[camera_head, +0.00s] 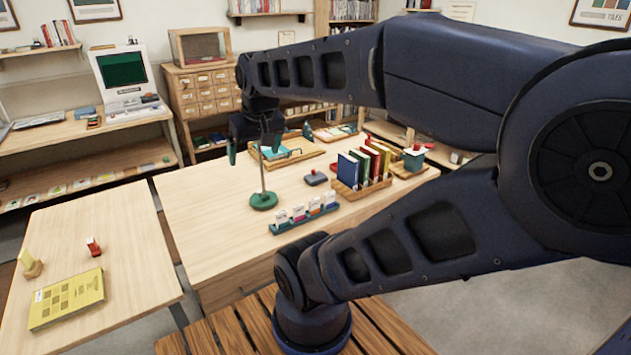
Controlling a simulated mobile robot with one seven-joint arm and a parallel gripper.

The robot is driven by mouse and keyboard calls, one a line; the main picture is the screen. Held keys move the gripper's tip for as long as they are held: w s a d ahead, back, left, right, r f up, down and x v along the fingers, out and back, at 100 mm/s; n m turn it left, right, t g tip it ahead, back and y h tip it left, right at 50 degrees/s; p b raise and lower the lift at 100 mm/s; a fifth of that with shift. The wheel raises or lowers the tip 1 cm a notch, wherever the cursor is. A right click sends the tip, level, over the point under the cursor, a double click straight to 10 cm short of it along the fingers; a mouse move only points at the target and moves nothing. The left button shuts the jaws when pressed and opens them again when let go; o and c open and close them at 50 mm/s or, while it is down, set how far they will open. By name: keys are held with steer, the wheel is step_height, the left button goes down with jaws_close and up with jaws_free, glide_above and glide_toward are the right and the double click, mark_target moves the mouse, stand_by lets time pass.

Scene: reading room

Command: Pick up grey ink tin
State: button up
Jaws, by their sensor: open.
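A small dark grey, flat box-like thing (316,178), which looks like the grey ink tin, lies on the middle wooden table (215,215). A small red detail shows at its top edge. My gripper (255,150) is above the table, to the left of the tin and apart from it. Its two fingers point down, spread open, and nothing is seen held between them. A thin stand with a round green base (263,201) rises just below the gripper in the picture, and I cannot tell whether they touch.
A green rack with several tags (304,218) is in front of the tin. A wooden book rack (345,191) stands to its right. A wooden tray (296,160) lies behind. A yellow book (66,299) lies on the left table. The middle table's left part is clear.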

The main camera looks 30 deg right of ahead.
step_height(320, 180, up, 4)
steer(key=w+d+r+n+g+h, duration=0.1)
steer(key=w+d+r+n, duration=0.15)
steer(key=w, duration=0.25)
steer(key=w+d+r+n, duration=0.2)
steer(key=w+d, duration=0.2)
steer(key=w, duration=0.2)
steer(key=n+g+h, duration=0.3)
steer(key=n+g, duration=0.1)
steer(key=n, duration=1)
glide_above(315, 176)
steer(key=a, duration=0.3)
steer(key=shift+m, duration=0.25)
step_height(315, 176, down, 44)
steer(key=shift+r, duration=0.15)
steer(key=shift+d+x, duration=0.2)
steer(key=shift+x, duration=1.05)
steer(key=shift+d+x, duration=0.2)
steer(key=shift+x, duration=1.1)
steer(key=shift+r, duration=0.15)
